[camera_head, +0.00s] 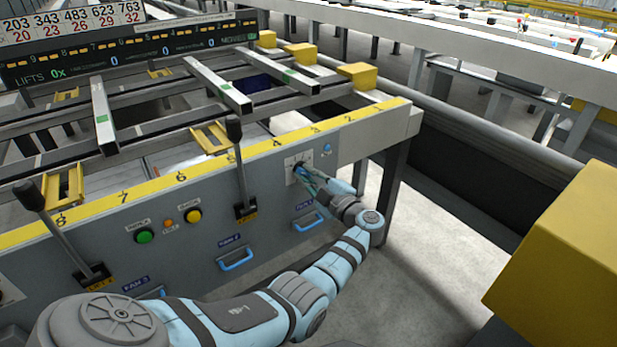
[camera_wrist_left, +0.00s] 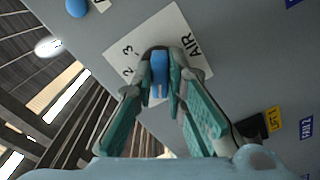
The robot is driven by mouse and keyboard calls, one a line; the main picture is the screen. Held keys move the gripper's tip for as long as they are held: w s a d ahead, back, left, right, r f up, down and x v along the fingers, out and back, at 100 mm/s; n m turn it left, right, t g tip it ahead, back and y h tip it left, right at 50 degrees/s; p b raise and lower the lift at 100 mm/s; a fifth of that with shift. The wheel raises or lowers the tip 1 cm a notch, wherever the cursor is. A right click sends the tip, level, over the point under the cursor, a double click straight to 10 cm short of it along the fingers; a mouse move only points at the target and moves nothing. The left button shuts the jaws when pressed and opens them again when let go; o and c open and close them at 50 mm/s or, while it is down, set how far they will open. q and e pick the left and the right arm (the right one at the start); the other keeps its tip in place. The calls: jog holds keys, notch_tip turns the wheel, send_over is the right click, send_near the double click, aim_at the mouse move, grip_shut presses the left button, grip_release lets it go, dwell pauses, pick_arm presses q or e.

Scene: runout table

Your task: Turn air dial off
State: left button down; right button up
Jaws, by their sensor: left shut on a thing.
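The air dial has a blue knob (camera_wrist_left: 160,70) on a white plate (camera_wrist_left: 118,48) marked "AIR", with the numbers 2 and 3 legible. In the head view the plate (camera_head: 292,161) is on the grey front panel, near its right end. My left gripper (camera_head: 306,175) reaches the dial from the front. In the left wrist view its two teal fingers are shut on the knob, one on either side. The fingers hide part of the plate's markings, so I cannot read the dial's setting. My right gripper is not in view.
A blue button (camera_head: 327,150) is right of the dial plate. A blue drawer-style handle (camera_head: 308,222) sits below it, and a black lever (camera_head: 239,165) stands to the left. Green (camera_head: 144,236) and yellow (camera_head: 193,216) buttons are farther left. A yellow block (camera_head: 562,265) is at right.

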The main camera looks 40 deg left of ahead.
pick_arm(q)
jog(key=shift+n, duration=0.3)
jog(key=c, duration=1.6)
grip_release()
jog(key=v, duration=1.2)
